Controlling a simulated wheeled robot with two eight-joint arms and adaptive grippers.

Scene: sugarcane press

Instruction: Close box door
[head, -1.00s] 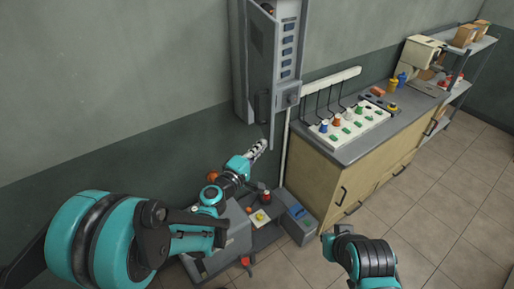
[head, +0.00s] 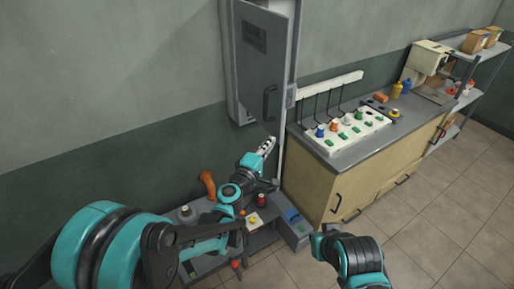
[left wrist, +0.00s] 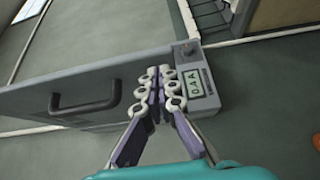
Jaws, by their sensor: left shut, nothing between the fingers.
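The wall box (head: 293,45) is a tall grey cabinet on the wall in the head view. Its grey door (head: 262,65) shows its outer face, with a label plate and a dark handle, and appears still ajar, covering most of the box's inside. My left gripper (head: 267,145) is shut and empty at the door's lower edge. In the left wrist view the closed fingertips (left wrist: 160,88) overlap the door (left wrist: 60,95) near a small display panel (left wrist: 195,83); whether they touch cannot be told.
A wooden counter (head: 335,180) with a white socket board (head: 343,131) stands to the right. Open tiled floor lies in front.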

